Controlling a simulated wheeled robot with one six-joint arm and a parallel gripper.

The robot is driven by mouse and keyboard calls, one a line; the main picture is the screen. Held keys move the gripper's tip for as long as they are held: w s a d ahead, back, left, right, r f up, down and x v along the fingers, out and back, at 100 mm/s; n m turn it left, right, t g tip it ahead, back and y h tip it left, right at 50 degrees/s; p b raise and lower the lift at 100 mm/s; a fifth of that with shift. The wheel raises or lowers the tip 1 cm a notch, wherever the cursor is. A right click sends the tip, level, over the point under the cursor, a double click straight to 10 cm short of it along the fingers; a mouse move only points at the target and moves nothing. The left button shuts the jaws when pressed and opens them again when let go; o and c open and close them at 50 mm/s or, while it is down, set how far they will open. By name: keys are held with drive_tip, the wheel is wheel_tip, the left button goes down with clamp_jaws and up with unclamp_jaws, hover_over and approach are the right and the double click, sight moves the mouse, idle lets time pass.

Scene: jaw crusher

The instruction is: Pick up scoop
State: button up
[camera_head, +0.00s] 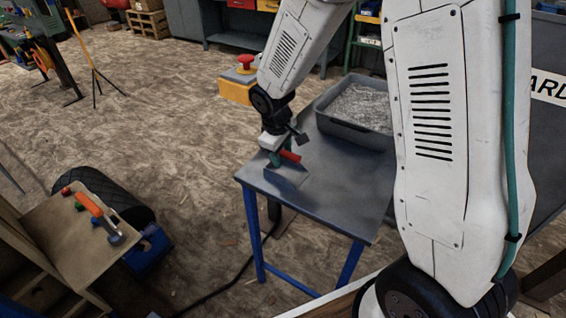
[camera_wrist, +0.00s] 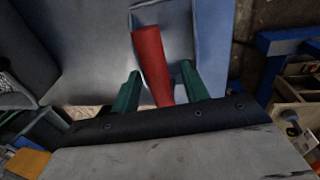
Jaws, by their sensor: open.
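The scoop's red handle (camera_head: 290,155) shows at the near left corner of the dark grey table, with its blue-grey pan (camera_head: 287,178) just in front. The wrist view also shows the red handle (camera_wrist: 150,62), running up towards the pan. My gripper (camera_head: 275,158) is down at the scoop. In the wrist view, the green fingers of my gripper (camera_wrist: 160,70) are open, one on each side of the handle, with gaps visible. Part of the handle is hidden behind my gripper in the head view.
A grey tray (camera_head: 345,127) of gravel stands behind the scoop on the blue-legged table (camera_head: 330,205). A yellow box (camera_head: 236,92) with a red button is beyond the table. A wooden panel (camera_head: 75,240) with an orange-handled tool is at the lower left.

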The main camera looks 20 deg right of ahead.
clamp_jaws()
drive_tip(key=shift+r, duration=0.1)
drive_tip(key=shift+r, duration=0.55)
wheel_tip(320, 180, up, 2)
drive_tip(key=shift+w+r, duration=0.1)
drive_tip(key=shift+r, duration=0.05)
drive_tip(key=s+a+r, duration=0.1)
drive_tip(key=s+a, duration=0.1)
drive_tip(key=s, duration=1.4)
drive_tip(key=shift+a+r, duration=0.2)
